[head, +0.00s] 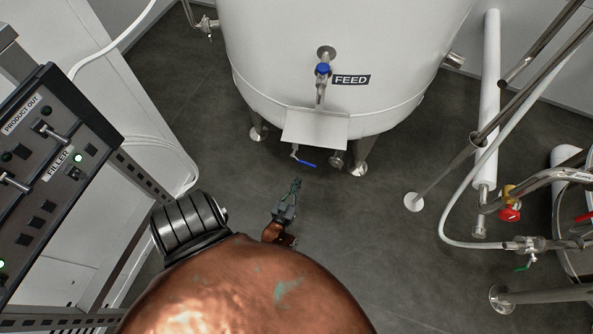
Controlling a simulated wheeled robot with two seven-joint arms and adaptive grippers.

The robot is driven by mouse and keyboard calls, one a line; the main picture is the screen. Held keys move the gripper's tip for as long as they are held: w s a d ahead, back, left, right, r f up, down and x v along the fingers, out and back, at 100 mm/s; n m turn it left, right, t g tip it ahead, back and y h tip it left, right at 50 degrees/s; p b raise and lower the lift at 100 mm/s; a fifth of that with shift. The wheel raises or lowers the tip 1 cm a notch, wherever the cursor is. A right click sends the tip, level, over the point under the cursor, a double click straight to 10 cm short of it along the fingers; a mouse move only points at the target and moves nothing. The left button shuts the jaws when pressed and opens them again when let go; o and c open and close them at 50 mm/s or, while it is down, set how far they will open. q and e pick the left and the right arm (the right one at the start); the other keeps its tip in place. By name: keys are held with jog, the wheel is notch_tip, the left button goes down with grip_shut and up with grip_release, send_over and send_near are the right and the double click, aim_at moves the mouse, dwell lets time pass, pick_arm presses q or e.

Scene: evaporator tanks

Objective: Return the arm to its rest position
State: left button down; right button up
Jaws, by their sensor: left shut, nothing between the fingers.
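My left gripper (294,190) shows in the head view, just below the white feed tank. Its fingers are together with nothing between them. Its tip is a little below the blue-handled valve (303,162) under the tank, and apart from it as far as I can tell. My copper-coloured arm fills the bottom middle of the view and hides the floor there. My right gripper is not in view.
The white tank (345,60) with a FEED label (351,79) stands on legs ahead. A control panel (45,165) with switches and green lights is at the left. Pipes and a red valve (509,214) are at the right. Grey floor (400,260) between them is clear.

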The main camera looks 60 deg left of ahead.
pick_arm(q)
jog(key=shift+f, duration=0.1)
dwell(0.3)
